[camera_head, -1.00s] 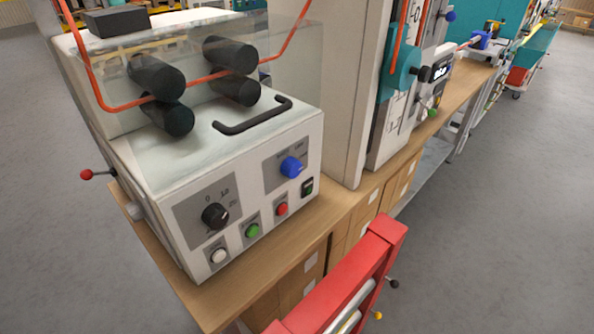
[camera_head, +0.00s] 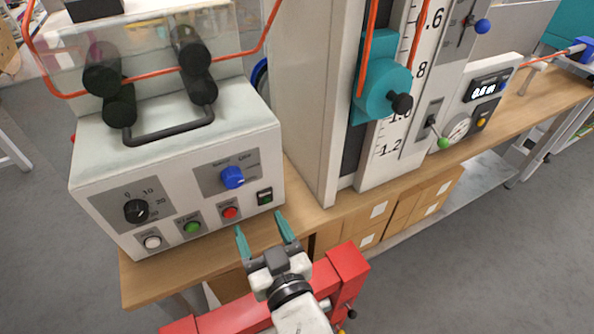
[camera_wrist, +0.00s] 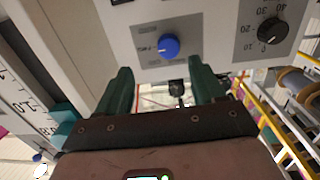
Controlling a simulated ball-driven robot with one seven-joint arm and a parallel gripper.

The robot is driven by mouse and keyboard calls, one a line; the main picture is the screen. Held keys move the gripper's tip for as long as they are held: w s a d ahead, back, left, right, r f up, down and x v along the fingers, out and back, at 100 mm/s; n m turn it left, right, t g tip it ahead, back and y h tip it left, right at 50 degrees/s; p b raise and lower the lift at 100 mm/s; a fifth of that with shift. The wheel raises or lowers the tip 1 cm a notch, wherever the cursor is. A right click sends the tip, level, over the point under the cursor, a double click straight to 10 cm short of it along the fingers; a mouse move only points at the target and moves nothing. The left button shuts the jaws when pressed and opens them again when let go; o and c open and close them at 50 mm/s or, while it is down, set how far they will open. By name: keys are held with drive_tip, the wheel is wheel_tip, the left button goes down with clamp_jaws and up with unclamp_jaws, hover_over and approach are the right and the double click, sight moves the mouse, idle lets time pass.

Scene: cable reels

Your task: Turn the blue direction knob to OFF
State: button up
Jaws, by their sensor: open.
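The blue direction knob (camera_head: 232,177) sits on a grey plate (camera_head: 212,181) on the front of the white machine box. Small lettering surrounds it, too small to read surely. The knob also shows in the wrist view (camera_wrist: 168,46), just beyond and between my fingers, with its pointer toward the left there. My gripper (camera_head: 262,229) has green fingers, spread apart and empty. In the head view it is in front of the machine, below and right of the knob, not touching it. In the wrist view the open fingers (camera_wrist: 160,82) point toward the panel.
A black dial (camera_head: 136,211), a white button (camera_head: 152,242), a green button (camera_head: 192,227), a red button (camera_head: 230,212) and a dark switch (camera_head: 265,196) share the panel. A tall white column (camera_head: 310,90) stands right. A red frame (camera_head: 345,268) lies below my gripper.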

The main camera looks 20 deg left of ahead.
sight(235, 182)
drive_tip(key=shift+y, duration=0.4)
drive_tip(key=x, duration=0.3)
drive_tip(key=r+p+x, duration=0.1)
drive_tip(key=x, duration=0.7)
drive_tip(key=shift+s+a+r+p, duration=0.25)
drive_tip(key=shift+a+p, duration=0.05)
drive_tip(key=c, duration=1.1)
